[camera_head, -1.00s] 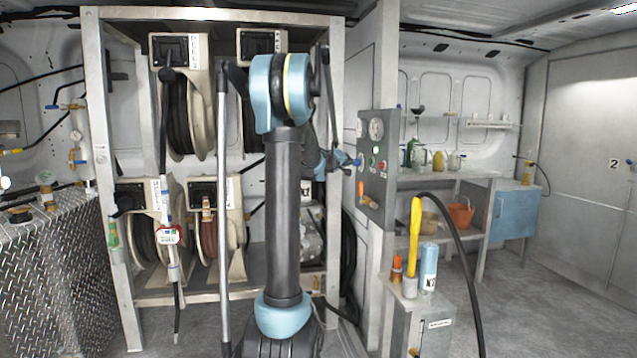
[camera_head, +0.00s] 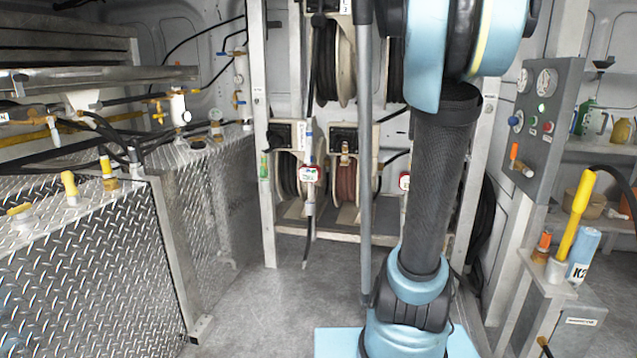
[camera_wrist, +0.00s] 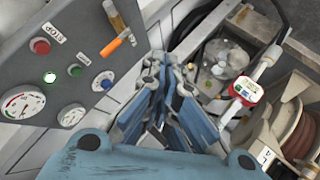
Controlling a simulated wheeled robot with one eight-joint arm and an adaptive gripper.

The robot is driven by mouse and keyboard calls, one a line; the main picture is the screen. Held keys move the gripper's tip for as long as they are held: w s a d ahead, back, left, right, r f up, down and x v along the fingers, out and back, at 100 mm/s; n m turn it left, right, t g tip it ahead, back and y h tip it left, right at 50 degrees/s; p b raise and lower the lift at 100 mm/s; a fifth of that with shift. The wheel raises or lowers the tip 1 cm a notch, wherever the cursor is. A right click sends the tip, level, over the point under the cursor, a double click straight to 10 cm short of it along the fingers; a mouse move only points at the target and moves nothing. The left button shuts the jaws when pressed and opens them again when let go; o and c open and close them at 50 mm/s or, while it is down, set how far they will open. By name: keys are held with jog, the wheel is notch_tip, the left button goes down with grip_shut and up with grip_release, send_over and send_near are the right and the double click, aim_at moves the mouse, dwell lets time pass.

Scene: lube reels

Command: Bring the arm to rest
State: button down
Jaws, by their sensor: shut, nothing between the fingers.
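My gripper (camera_wrist: 167,88) shows in the wrist view with its blue-grey fingers drawn together and nothing between them. It points past the grey control panel (camera_wrist: 60,62) on the left and a red-and-white meter handle (camera_wrist: 246,90) on the right. I cannot tell whether any finger touches something. In the head view my arm (camera_head: 440,180) stands upright in front of the reel rack, with its big blue joint at the top edge. My gripper is hidden there, behind the arm or out of frame.
The rack post (camera_head: 262,130) and hose reels (camera_head: 345,180) stand behind my arm. The control panel (camera_head: 541,120) and a stand with a yellow-handled tool (camera_head: 577,215) are at right. A diamond-plate tank (camera_head: 85,275) is at left. Grey floor (camera_head: 265,310) between is clear.

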jog(key=s+a+f+n+g+y, duration=0.2)
jog(key=s+a+f+y, duration=0.3)
jog(key=s+a+f, duration=0.6)
jog(key=s+a+f+n+g+y, duration=0.1)
jog(key=s+a+f+y, duration=0.3)
jog(key=s+a+f, duration=0.7)
jog(key=s+a+g, duration=0.1)
jog(key=s+a, duration=0.3)
jog(key=a, duration=0.2)
jog(key=shift+s+a+f+n+y, duration=0.25)
jog(key=shift+s+f+n+y, duration=0.05)
jog(key=shift+s+n+y, duration=0.1)
jog(key=shift+w, duration=0.1)
jog(key=shift+w+f, duration=0.2)
jog(key=shift+w, duration=0.25)
